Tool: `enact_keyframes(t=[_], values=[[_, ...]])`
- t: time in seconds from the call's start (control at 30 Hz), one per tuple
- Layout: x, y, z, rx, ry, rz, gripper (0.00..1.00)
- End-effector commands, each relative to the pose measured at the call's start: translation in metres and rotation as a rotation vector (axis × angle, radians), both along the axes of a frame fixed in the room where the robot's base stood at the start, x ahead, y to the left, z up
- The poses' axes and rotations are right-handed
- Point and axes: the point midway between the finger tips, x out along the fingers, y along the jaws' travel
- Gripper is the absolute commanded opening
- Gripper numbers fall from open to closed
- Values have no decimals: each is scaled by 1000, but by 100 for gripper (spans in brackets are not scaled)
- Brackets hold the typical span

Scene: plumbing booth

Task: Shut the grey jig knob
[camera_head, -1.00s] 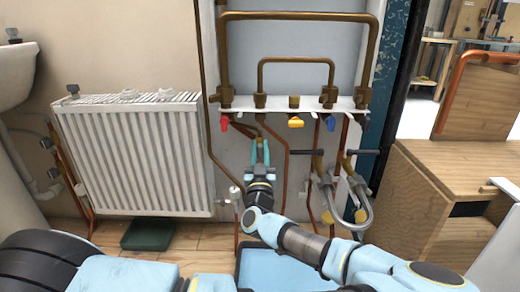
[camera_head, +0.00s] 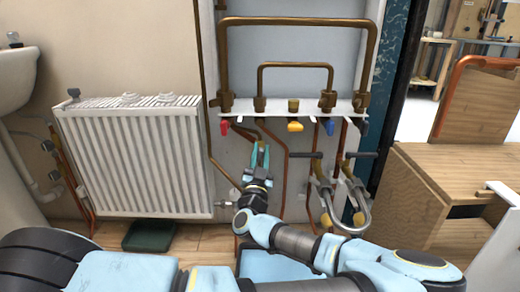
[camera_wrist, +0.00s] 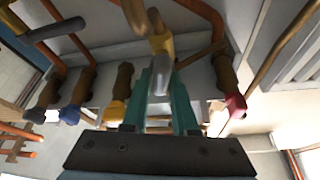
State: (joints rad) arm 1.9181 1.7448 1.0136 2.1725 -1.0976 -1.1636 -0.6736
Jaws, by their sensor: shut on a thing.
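The grey knob (camera_wrist: 160,78) shows in the wrist view between my teal fingertips, below a brass valve body (camera_wrist: 158,45). My gripper (camera_wrist: 167,90) is shut on this knob, one finger on each side of it. In the head view my gripper (camera_head: 260,155) points up, below the white rail, between the red knob (camera_head: 224,127) and the yellow knob (camera_head: 295,126). The grey knob is too small and too covered by the fingers to make out there. Its exact turn angle cannot be told.
A blue knob (camera_head: 330,127) and a dark knob (camera_head: 362,127) hang from the white rail (camera_head: 275,108) to the right. Copper pipes run close around my gripper. Grey bent pipes (camera_head: 358,208) stand to the right, and a white radiator (camera_head: 135,160) stands to the left.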

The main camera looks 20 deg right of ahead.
Motion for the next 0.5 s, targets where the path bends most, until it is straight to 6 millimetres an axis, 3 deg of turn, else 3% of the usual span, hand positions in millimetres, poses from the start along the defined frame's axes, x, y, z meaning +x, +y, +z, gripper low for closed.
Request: enact_keyframes(t=[0.5], values=[[-1, -2, -1, 452, -201, 3, 0]])
